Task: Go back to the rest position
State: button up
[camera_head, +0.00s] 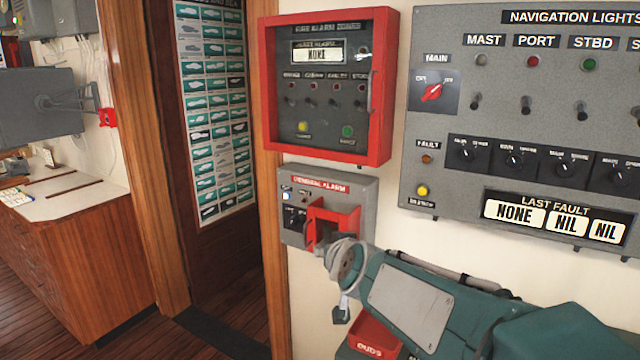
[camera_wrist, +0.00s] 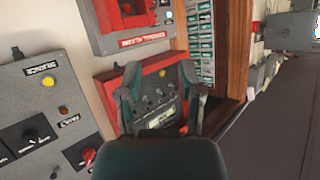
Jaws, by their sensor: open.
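In the wrist view my gripper (camera_wrist: 158,78) is open, its two dark fingers spread apart with nothing held between them. Behind and between the fingers is the red-framed instrument box (camera_wrist: 105,88), seen upside down. In the head view my teal arm reaches in from the lower right, in front of the wall below the navigation lights panel (camera_head: 418,60). I cannot make out the fingers in the head view. The red-framed box (camera_head: 382,90) hangs closed above the general alarm panel (camera_head: 358,188). Whether the fingers touch anything is unclear.
The general alarm's red guard (camera_head: 335,219) lies close behind the arm's front end in the head view. A wooden door frame (camera_head: 150,150) and dark doorway are left of it. A white-topped wooden counter (camera_head: 75,195) stands further left, with open floor in front.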

jog(key=s+d+f+g+h, duration=0.1)
jog(key=s+d+f+g, duration=0.1)
jog(key=s, duration=0.7)
jog(key=s+d+f+m+g+h, duration=0.1)
jog(key=s+d+f+g, duration=0.2)
jog(key=s+d, duration=0.4)
jog(key=s+d+f+g+h, duration=0.1)
jog(key=s+d+f, duration=0.3)
jog(key=s, duration=0.8)
jog(key=shift+s+d+f+g, duration=0.3)
jog(key=shift+s+g, duration=0.1)
jog(key=shift+g, duration=0.3)
jog(key=shift+o, duration=0.6)
